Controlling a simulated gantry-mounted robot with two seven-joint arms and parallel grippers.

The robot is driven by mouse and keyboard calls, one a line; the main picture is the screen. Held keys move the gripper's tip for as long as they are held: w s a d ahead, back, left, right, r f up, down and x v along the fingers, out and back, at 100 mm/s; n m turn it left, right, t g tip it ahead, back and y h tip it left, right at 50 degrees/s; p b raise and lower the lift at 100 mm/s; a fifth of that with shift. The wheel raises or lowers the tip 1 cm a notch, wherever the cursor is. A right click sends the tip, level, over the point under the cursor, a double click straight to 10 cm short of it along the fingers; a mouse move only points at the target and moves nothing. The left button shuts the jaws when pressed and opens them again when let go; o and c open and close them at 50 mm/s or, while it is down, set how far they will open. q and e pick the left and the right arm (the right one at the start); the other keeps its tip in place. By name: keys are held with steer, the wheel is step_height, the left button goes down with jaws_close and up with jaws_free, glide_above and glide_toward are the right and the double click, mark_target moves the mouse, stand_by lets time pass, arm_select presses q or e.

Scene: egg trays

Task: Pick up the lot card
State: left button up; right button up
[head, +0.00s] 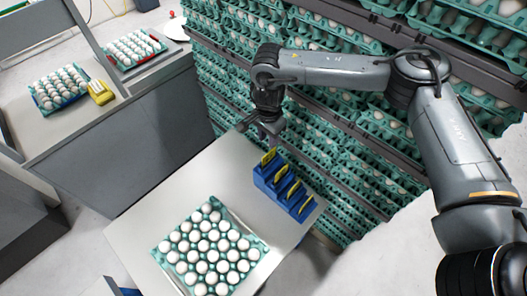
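Several yellow cards (281,173) stand in a blue slotted holder (262,183) on the small white table. I cannot read the cards, so I cannot tell which one is the lot card. My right gripper (262,138) hangs at the table's far edge, just above and behind the rearmost yellow card (268,157). Its fingers are small and dark here. I cannot tell whether they are open or shut, or whether they touch that card. My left gripper is out of view.
A green tray of white eggs (157,251) lies at the front of the white table (190,190). Stacked green egg trays (345,150) fill a rack behind. A grey counter at left carries two egg trays and a yellow device (100,92). The table's left side is clear.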

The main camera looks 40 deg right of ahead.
mark_target(269, 155)
steer(key=f, duration=0.3)
steer(key=shift+s+f, duration=0.3)
steer(key=shift+f+p, duration=0.45)
steer(key=shift+f, duration=2.5)
steer(key=shift+d, duration=0.1)
jaws_close()
